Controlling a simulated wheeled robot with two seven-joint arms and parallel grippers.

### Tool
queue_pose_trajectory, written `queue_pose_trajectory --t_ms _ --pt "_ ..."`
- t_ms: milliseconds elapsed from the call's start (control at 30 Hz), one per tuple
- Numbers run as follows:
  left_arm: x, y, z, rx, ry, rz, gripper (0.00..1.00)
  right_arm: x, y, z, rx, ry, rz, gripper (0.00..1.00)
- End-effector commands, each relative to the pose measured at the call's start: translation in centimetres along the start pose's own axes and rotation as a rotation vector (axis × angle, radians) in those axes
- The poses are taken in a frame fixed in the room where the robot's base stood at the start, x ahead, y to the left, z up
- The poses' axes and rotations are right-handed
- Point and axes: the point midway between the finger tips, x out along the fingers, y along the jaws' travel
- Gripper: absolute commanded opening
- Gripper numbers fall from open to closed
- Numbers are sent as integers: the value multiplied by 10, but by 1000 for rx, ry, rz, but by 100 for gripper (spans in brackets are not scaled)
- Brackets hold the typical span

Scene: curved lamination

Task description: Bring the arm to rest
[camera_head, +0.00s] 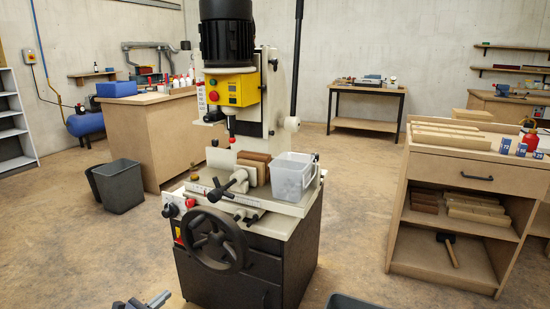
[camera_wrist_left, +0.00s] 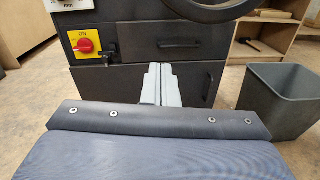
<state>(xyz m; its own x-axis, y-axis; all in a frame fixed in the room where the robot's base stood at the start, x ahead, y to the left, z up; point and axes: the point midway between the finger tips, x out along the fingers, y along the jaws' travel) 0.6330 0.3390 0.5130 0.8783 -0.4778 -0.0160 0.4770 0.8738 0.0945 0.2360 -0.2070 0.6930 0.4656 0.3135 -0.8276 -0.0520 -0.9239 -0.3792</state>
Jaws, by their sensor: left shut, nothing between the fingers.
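My left gripper (camera_head: 143,301) shows at the bottom edge of the head view, left of the machine's dark base. It is low over the floor and mostly cut off by the frame. In the left wrist view its two pale fingers (camera_wrist_left: 157,85) lie side by side, shut with nothing between them. They point toward the dark drawer front of the machine cabinet (camera_wrist_left: 130,84); I cannot tell the exact gap. My right gripper is not in view.
The mortising machine (camera_head: 240,270) stands in front, with a handwheel (camera_head: 213,239), wood blocks and a clear bin (camera_head: 292,178) on its table. A grey bin (camera_wrist_left: 279,98) stands right of the cabinet. A wooden workbench (camera_head: 455,170) is at right; open floor (camera_head: 90,240) lies left.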

Motion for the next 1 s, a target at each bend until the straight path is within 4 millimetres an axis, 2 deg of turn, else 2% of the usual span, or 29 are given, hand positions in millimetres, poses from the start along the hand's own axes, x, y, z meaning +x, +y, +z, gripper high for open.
queue_pose_trajectory --t_ms 267,433,567,667,767,900,1000 --pt "11 -40 39 195 23 -162 0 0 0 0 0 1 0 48" --pt "13 -80 72 390 45 -318 0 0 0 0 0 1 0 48" --pt "6 -120 101 588 67 -472 0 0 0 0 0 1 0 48" --pt "-10 -156 127 796 91 -622 0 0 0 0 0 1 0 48" --pt "-38 -190 151 1021 124 -774 0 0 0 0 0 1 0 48" --pt "-88 -224 179 1312 171 -946 0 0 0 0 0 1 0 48" --pt "-128 -241 195 1502 205 -1036 0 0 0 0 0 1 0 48"
